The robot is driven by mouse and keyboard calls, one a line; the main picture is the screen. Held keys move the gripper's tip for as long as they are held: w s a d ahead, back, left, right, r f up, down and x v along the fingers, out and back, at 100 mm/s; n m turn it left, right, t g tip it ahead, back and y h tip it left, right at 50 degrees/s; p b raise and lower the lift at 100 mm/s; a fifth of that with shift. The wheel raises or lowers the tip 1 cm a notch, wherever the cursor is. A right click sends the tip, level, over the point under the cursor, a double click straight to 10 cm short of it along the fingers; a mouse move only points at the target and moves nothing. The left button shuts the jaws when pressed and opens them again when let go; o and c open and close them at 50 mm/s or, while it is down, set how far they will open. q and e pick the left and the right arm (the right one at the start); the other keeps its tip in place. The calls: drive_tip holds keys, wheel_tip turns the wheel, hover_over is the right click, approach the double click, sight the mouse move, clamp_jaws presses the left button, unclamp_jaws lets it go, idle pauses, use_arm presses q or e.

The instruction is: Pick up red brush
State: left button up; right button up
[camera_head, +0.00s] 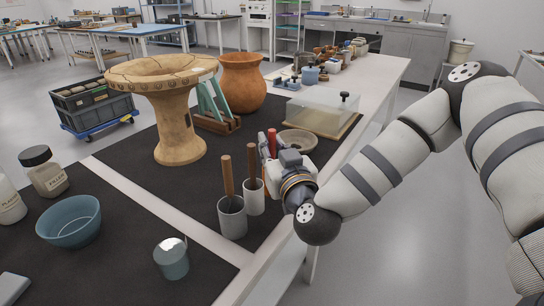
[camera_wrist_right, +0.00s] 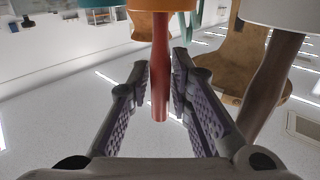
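The red brush stands upright with its red handle (camera_head: 272,139) showing above my right gripper (camera_head: 268,148) in the head view. In the right wrist view, which looks upside down, the red handle (camera_wrist_right: 160,75) lies between the two fingers of my right gripper (camera_wrist_right: 161,62), with a narrow gap on each side. The fingers are apart and do not appear to touch it. The handle meets an orange holder (camera_wrist_right: 160,5) at the top edge; the brush's other end is hidden. My left gripper is not in view.
A white cup (camera_head: 254,202) and a grey cup (camera_head: 232,220) with brown handles stand close beside the right gripper. A clay pedestal vessel (camera_head: 180,125), an orange jar (camera_head: 242,85), a shallow bowl (camera_head: 298,141) and a clear box (camera_head: 318,115) stand behind.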

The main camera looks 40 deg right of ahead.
clamp_jaws()
